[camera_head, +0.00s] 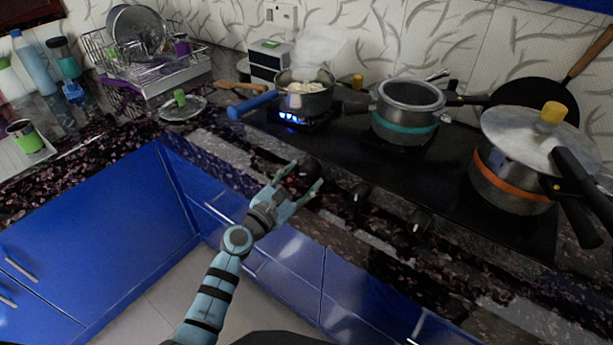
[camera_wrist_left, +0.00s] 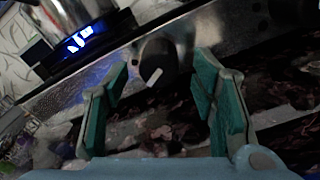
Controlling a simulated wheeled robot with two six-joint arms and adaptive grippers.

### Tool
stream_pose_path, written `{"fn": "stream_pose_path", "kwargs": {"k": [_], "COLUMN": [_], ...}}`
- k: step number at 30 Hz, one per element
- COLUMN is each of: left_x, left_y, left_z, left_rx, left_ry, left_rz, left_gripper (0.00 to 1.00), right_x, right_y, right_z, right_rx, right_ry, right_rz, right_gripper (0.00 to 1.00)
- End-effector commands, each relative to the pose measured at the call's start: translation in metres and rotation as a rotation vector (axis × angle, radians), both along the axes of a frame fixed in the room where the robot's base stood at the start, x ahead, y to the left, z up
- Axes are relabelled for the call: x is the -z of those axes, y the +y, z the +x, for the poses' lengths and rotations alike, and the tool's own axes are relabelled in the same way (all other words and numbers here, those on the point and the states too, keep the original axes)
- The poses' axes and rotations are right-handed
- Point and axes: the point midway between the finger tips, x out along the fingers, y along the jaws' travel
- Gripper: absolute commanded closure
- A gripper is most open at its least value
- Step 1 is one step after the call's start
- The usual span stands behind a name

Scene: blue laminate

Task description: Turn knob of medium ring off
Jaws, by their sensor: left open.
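The stove (camera_head: 345,140) has a row of dark knobs on its front edge. The left knob (camera_head: 310,168) sits at the fingers of my left gripper (camera_head: 304,177); the middle knob (camera_head: 360,192) and the right knob (camera_head: 420,222) are to its right. In the left wrist view the dark round knob (camera_wrist_left: 157,58), with a white mark tilted off vertical, lies between and beyond the open, empty fingers. I see no contact with it. Blue flame (camera_head: 292,117) burns under the left pot (camera_head: 305,97). I see no flame under the other pots. My right gripper is out of view.
A pot with a teal band (camera_head: 405,125) stands mid-stove, and a lidded pot with an orange band (camera_head: 505,180) at right. The left pot's blue handle (camera_head: 252,104) juts over the counter's left part. A dish rack (camera_head: 160,70) is at back left.

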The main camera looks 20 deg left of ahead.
Motion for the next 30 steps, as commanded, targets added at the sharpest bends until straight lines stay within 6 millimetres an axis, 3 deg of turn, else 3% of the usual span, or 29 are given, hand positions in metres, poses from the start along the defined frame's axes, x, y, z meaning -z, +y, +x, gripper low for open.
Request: {"fn": "stream_pose_path", "kwargs": {"k": [4,13,22,30], "left_x": [0.001,0.0,0.001,0.001], "left_y": [-0.006,-0.007,-0.007,-0.007], "left_z": [0.015,0.018,0.018,0.018], "left_rx": [0.0,0.0,0.0,0.0], "left_ry": [0.0,0.001,0.001,-0.006], "left_rz": [0.0,0.001,0.001,0.02], "left_gripper": [0.48,0.48,0.96,0.96], "right_x": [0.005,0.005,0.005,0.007], "right_y": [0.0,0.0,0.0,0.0], "right_z": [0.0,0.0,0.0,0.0], "right_rx": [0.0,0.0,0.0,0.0], "right_ry": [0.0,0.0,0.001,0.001], "right_rz": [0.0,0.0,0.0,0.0], "right_gripper": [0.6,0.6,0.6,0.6]}}
